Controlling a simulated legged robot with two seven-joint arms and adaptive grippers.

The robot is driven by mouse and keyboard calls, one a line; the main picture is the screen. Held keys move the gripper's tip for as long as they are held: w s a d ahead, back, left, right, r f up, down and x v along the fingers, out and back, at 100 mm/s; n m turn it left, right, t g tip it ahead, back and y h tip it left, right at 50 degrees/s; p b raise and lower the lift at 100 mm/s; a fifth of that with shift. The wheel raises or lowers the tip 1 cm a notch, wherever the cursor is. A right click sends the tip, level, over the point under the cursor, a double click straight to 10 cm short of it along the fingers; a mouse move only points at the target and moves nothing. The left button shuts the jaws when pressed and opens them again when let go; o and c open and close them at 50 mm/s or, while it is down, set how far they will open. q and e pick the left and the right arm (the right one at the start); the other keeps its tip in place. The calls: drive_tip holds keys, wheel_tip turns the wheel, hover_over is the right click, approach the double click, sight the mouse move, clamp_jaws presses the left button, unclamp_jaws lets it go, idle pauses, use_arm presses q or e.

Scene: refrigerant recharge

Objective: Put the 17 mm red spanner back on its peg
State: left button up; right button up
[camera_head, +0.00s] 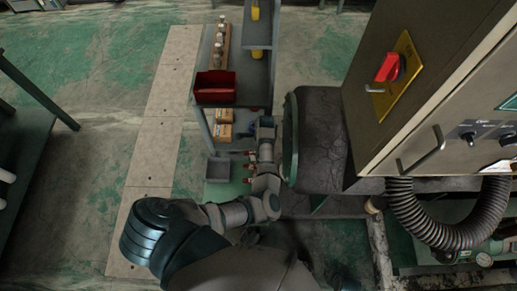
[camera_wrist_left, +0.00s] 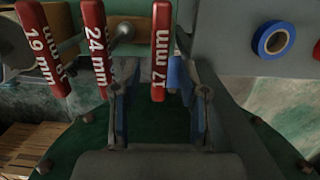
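The 17 mm red spanner (camera_wrist_left: 160,50) shows its red handle upright in the left wrist view, its top cut off by the frame. My left gripper (camera_wrist_left: 156,80) is open, with one finger on each side of that handle and gaps visible beside it. The 19 mm spanner (camera_wrist_left: 42,48) and 24 mm spanner (camera_wrist_left: 97,48) hang to its left. My right gripper is not in view.
A blue tape roll (camera_wrist_left: 273,39) is on the grey panel at right. In the head view, the grey cart holds a red bin (camera_head: 215,87) and cardboard boxes (camera_head: 223,124). A dark cabinet (camera_head: 440,80) and ribbed hose (camera_head: 450,232) stand right of my arm.

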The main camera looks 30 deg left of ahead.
use_arm(q)
wheel_tip(320, 180, up, 12)
drive_tip(key=d, duration=0.1)
drive_tip(key=shift+w+d, duration=0.2)
drive_tip(key=shift+w, duration=0.25)
drive_tip(key=shift+f, duration=0.1)
